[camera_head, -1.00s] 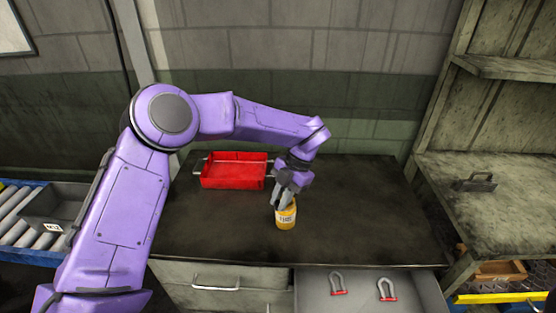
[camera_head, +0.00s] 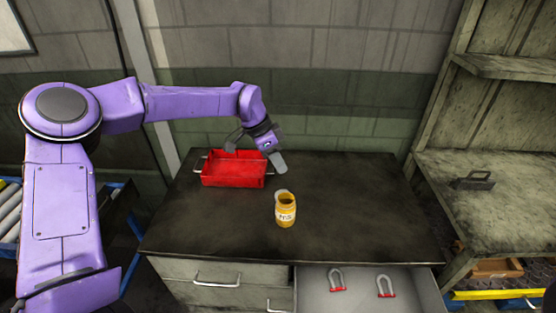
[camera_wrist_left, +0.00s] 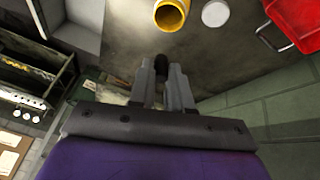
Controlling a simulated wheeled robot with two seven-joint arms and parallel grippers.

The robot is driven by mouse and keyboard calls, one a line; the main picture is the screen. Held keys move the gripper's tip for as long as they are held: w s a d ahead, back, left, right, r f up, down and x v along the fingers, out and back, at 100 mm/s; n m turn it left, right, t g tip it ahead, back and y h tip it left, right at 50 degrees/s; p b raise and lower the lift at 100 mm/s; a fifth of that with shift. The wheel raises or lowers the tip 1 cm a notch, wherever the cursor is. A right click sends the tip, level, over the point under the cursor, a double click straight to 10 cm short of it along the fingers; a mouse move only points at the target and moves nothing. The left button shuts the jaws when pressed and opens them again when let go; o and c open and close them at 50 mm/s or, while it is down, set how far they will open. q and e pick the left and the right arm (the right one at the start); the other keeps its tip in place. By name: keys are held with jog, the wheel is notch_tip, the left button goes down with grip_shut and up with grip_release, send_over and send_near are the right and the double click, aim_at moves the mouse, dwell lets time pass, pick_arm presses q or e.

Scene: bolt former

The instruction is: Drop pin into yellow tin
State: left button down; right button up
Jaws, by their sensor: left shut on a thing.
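The yellow tin (camera_head: 286,213) stands upright and open on the dark bench top, with a label on its front. Its open mouth shows in the left wrist view (camera_wrist_left: 170,16). A pale round lid (camera_wrist_left: 215,13) lies beside it. My left gripper (camera_head: 279,166) is above the bench, behind and above the tin and clear of it. In the left wrist view its fingers (camera_wrist_left: 162,66) are close together on a small dark piece (camera_wrist_left: 161,64), which looks like the pin; most of it is hidden. My right gripper is not in view.
A red tray (camera_head: 233,171) with metal handles stands at the back left of the bench (camera_head: 350,210). The bench right of the tin is clear. An open drawer (camera_head: 365,293) in front holds two shackles. A shelf unit (camera_head: 490,190) stands at the right.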

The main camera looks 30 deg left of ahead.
pick_arm(q)
jog(key=shift+f+b, duration=0.3)
jog(key=shift+f, duration=0.1)
notch_tip(320, 180, down, 5)
jog(key=b, duration=0.2)
jog(key=shift+w+f+b, duration=0.1)
jog(key=shift+f+b, duration=0.05)
jog(key=shift+b, duration=0.25)
jog(key=c, duration=1)
grip_release()
jog(key=b+v, duration=0.2)
jog(key=v, duration=0.8)
jog(key=shift+a+r+b, duration=0.15)
jog(key=shift+r+b, duration=0.2)
jog(key=shift+s+f, duration=0.1)
jog(key=shift+s, duration=0.1)
